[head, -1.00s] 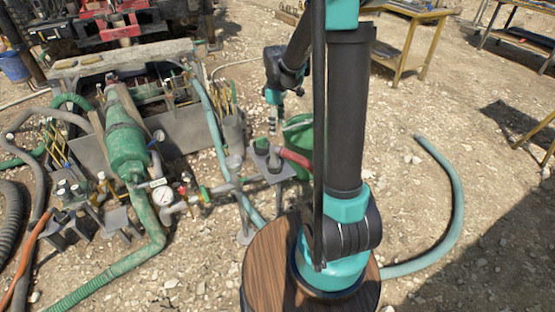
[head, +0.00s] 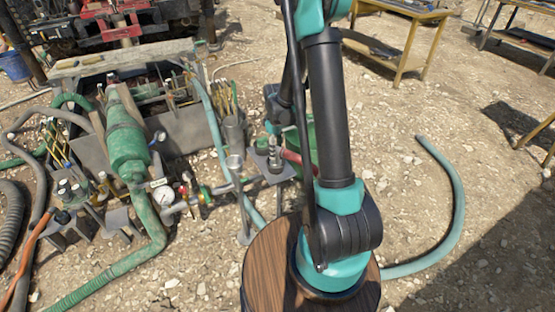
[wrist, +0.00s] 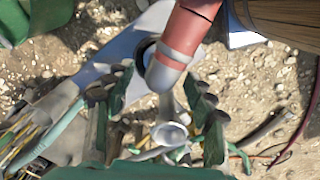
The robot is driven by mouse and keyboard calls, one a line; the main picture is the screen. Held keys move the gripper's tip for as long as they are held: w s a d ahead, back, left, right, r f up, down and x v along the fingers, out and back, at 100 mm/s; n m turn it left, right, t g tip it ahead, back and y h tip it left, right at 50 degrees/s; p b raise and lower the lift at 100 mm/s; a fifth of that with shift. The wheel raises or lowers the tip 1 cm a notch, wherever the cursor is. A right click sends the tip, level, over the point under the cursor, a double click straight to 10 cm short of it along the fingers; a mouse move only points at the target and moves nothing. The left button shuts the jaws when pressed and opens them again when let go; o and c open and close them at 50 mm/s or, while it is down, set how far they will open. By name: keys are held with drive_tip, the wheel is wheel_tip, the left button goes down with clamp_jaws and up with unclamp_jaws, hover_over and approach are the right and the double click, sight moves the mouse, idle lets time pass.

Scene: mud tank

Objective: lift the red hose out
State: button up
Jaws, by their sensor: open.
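The red hose (head: 291,156) shows in the head view beside my arm, at a small grey metal stand (head: 279,176). In the wrist view the red hose (wrist: 196,22) comes down from the top and bends into a grey end (wrist: 172,66) over a dark round opening. My gripper (wrist: 153,86) is open, with its dark green fingers spread on the left and right of the hose's grey end. I cannot tell whether a finger touches it. In the head view my gripper (head: 275,152) is low over the stand and small.
A green bucket (head: 303,145) is partly hidden behind my arm. A grey tank (head: 185,130) with a green pump (head: 125,140), pipes and gauges fills the left. A teal hose (head: 455,190) lies on open gravel at the right. Yellow-legged tables (head: 405,50) stand behind.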

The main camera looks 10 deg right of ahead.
drive_tip(key=shift+f, duration=0.75)
clamp_jaws()
